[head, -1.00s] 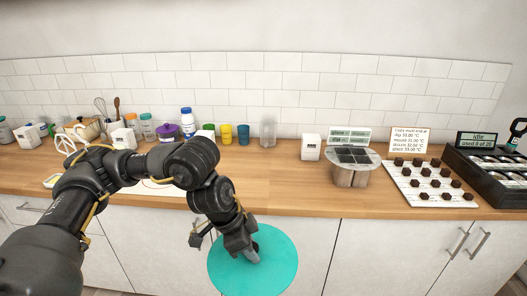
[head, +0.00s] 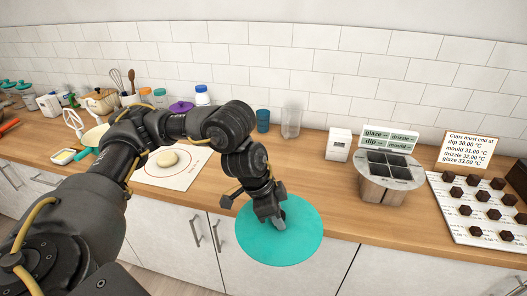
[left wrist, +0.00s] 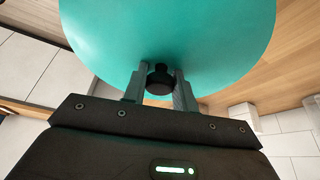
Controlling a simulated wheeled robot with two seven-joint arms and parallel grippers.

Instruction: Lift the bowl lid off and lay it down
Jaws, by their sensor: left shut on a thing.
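The lid is a flat teal disc (head: 290,247) with a black knob. My left gripper (head: 275,213) is shut on the knob and holds the lid in the air, over the counter's front edge and the cabinet fronts in the head view. In the left wrist view, the two fingers (left wrist: 160,84) stand either side of the black knob, with the teal lid (left wrist: 170,30) beyond. A small purple-lidded container (head: 181,107) stands at the back of the counter. I cannot tell which bowl the teal lid belongs to. My right gripper is not in view.
A clear jar (head: 291,122) and blue cup (head: 263,121) stand behind. A round divided pot (head: 388,181) and chocolate tray (head: 485,235) stand right. Bare counter (head: 310,175) lies between.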

